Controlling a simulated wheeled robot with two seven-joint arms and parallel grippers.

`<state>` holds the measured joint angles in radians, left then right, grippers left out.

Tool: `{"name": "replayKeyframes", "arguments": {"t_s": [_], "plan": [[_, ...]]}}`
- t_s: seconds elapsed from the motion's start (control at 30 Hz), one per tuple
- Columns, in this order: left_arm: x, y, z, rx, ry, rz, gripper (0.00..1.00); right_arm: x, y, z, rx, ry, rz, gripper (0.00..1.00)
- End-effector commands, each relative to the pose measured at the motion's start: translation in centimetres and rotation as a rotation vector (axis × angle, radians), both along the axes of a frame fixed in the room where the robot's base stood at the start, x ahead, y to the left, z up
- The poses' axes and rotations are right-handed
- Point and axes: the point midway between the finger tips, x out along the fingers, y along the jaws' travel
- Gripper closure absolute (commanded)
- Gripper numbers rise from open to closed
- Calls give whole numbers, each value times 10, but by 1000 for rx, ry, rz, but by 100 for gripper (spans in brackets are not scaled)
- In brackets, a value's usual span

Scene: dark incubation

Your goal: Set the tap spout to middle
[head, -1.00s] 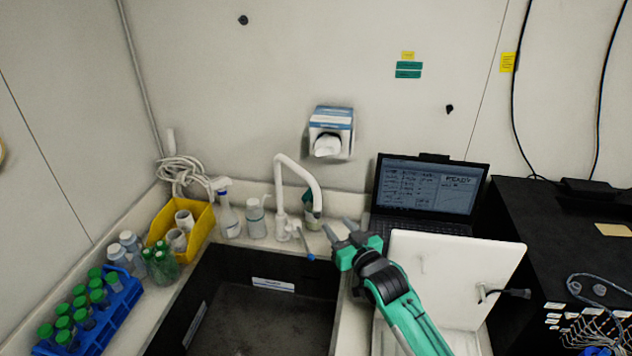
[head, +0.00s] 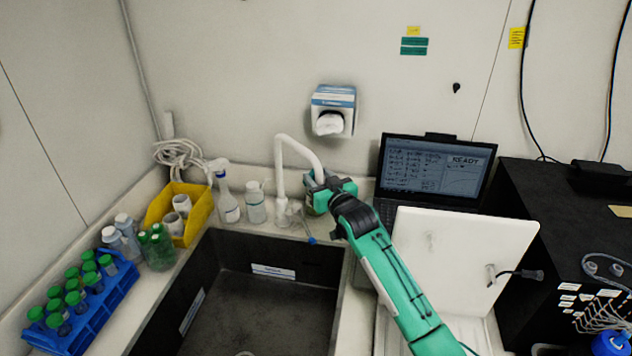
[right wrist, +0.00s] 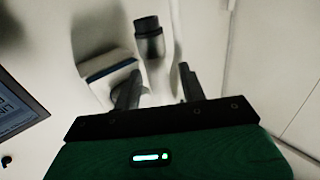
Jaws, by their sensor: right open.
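The white tap (head: 280,160) rises behind the sink in the head view. Its curved spout bends to the right, and its end is partly hidden by my right gripper (head: 316,184). In the right wrist view, the spout end (right wrist: 150,45), grey with a dark tip, appears between the two fingers of my right gripper (right wrist: 159,78). The fingers are apart, one on each side of it; contact cannot be told. A small blue-tipped lever (head: 311,239) shows at the tap's base. My left gripper is not in view.
The dark sink basin (head: 225,300) lies in front of the tap. Bottles (head: 228,205) and a yellow bin (head: 196,208) stand left of the tap. A laptop (head: 432,170) and a white panel (head: 455,255) are at the right. A tissue box (head: 333,100) is on the wall.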

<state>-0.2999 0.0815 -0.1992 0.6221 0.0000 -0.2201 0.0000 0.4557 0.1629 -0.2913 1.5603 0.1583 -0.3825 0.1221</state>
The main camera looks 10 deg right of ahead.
Motion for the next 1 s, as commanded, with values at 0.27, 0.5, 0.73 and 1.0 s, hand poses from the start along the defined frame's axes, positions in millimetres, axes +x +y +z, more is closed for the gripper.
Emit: {"name": "replayKeyframes", "arguments": {"t_s": [0.27, 0.5, 0.73, 1.0], "plan": [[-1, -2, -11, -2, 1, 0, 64, 17, 5, 0, 0, 0, 1, 58], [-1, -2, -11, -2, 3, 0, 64, 17, 5, 0, 0, 0, 1, 58], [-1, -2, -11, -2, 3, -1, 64, 17, 5, 0, 0, 0, 1, 96], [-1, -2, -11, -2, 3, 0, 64, 18, 5, 0, 1, 0, -2, 100]]}}
